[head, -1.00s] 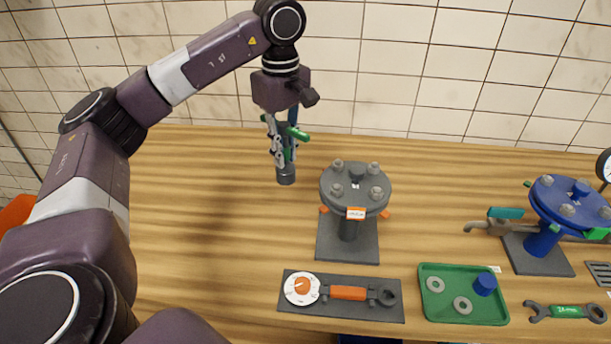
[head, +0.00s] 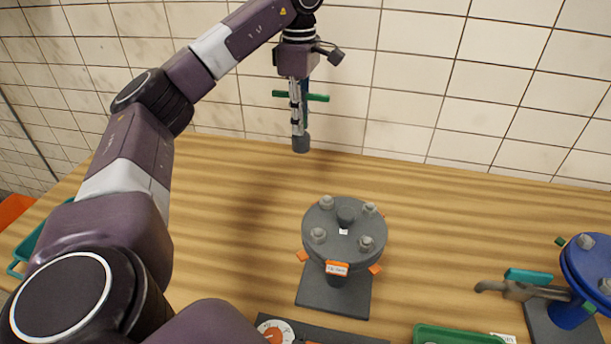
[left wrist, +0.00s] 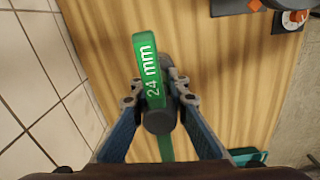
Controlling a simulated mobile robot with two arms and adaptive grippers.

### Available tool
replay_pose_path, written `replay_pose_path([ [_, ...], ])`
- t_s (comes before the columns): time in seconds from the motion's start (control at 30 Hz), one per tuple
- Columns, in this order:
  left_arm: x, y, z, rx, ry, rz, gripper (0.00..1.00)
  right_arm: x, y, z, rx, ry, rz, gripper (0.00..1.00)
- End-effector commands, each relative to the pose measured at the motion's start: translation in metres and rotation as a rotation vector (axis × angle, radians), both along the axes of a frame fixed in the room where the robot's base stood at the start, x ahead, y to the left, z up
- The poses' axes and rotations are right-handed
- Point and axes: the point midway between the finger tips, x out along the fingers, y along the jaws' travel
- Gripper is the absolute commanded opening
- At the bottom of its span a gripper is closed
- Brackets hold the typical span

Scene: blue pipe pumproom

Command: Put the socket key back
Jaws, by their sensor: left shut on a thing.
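The socket key is a T-shaped tool with a green cross handle (head: 316,97) and a dark grey socket (head: 300,144) at its lower end. My left gripper (head: 298,105) is shut on it and holds it upright, socket down, near the tiled wall at the back of the bench. The socket appears clear of the bench top. In the left wrist view, the green handle (left wrist: 149,62) reads "24 mm" and lies between the two fingers (left wrist: 157,92). My right gripper is not in view.
A grey bolted flange stand (head: 338,258) is in front of the key. A blue flange stand (head: 590,275) and a teal-handled valve (head: 528,277) stand at right. A green tray (head: 455,335) shows at the bottom edge, a teal container (head: 25,250) at left. The bench's back left is clear.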

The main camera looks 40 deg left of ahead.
Motion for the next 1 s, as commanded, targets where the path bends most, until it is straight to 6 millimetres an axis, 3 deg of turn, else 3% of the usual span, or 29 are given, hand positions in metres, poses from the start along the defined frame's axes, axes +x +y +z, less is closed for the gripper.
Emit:
replay_pose_path([
  [0.03, -0.001, 0.0, -0.022, -0.001, 0.005, -0.001, 0.0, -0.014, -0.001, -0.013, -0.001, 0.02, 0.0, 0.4],
  [0.17, 0.0, -0.001, -0.053, -0.002, 0.005, -0.003, 0.0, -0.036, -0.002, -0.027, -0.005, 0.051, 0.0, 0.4],
  [0.33, -0.001, -0.001, -0.092, -0.002, 0.004, -0.003, 0.0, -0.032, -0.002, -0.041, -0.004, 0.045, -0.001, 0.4],
  [0.6, 0.0, 0.0, -0.125, 0.001, 0.0, -0.001, 0.0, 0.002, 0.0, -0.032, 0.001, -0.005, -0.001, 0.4],
  [1.0, 0.0, 0.0, -0.17, 0.0, -0.001, -0.001, 0.0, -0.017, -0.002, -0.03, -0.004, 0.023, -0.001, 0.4],
])
